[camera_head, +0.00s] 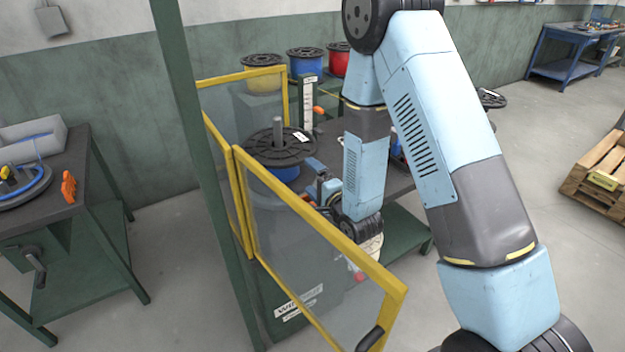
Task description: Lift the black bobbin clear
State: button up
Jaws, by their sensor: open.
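My gripper (314,183) is open just right of the bobbin and a little lower, at the end of my bent blue arm. Its jaws are small and partly hidden by my wrist and the guard frame. I cannot tell whether it touches the bobbin.
A yellow-framed clear guard (318,235) stands in front, beside a green post (196,150). Yellow, blue (306,62) and red (338,62) spools stand behind. A workbench (75,215) is at left and a wooden pallet (598,165) at right. Floor at right is mostly clear.

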aim_at(298, 164)
jog(key=shift+x, duration=4.9)
jog(key=c, duration=1.7)
grip_shut()
jog(key=shift+s+f, duration=0.1)
